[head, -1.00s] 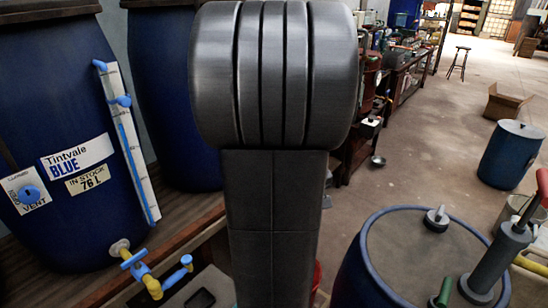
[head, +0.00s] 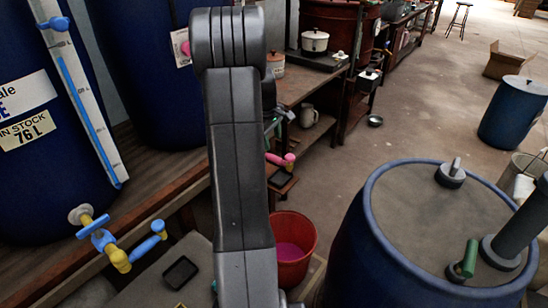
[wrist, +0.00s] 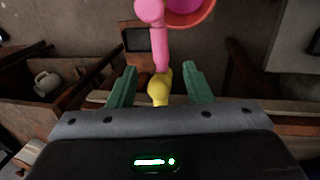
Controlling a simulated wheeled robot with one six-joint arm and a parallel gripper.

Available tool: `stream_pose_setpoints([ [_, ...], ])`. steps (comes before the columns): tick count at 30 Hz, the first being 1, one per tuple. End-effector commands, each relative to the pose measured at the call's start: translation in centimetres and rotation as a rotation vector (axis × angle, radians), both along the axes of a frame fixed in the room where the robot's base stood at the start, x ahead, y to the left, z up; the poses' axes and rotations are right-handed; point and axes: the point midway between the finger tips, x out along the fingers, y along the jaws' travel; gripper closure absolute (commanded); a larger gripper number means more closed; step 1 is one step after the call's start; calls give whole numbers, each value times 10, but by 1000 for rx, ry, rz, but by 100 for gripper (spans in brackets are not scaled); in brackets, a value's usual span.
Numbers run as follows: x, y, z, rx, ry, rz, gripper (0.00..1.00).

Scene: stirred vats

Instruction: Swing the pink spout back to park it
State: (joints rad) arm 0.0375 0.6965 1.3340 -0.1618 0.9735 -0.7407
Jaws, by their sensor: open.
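The pink spout (wrist: 160,48) shows in the wrist view, running up from a yellow joint (wrist: 158,92) to a rounded pink end beside the red bucket's rim. My gripper (wrist: 158,84) is open, with one green finger on each side of the yellow joint and the spout's lower part. I see gaps on both sides. In the head view the spout's pink end (head: 289,158) pokes out right of my arm, which hides the rest of it and most of my gripper. The red bucket (head: 303,275) holds pink liquid and stands below.
A blue spout (head: 150,243) and yellow tap stand at left on the blue vat (head: 22,185). A dark pad (wrist: 134,40) lies left of the pink spout. A blue-rimmed barrel (head: 345,262) stands at right.

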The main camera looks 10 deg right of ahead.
Motion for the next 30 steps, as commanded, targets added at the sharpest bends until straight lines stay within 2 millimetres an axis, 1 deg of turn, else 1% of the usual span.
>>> stream_pose_setpoints([
  [1, 1, -2, -15, 0, 4, -1, 55],
  [6, 6, -6, -50, 1, 4, 0, 55],
  [9, 8, -9, -66, 1, 2, 0, 55],
  [12, 10, -11, -77, 1, 1, -1, 55],
  [15, 11, -12, -85, 0, 0, -1, 55],
  [18, 12, -12, -88, 1, -1, -1, 55],
  [26, 12, -12, -88, 0, -2, -1, 55],
  [30, 12, -12, -88, 0, -2, -1, 82],
])
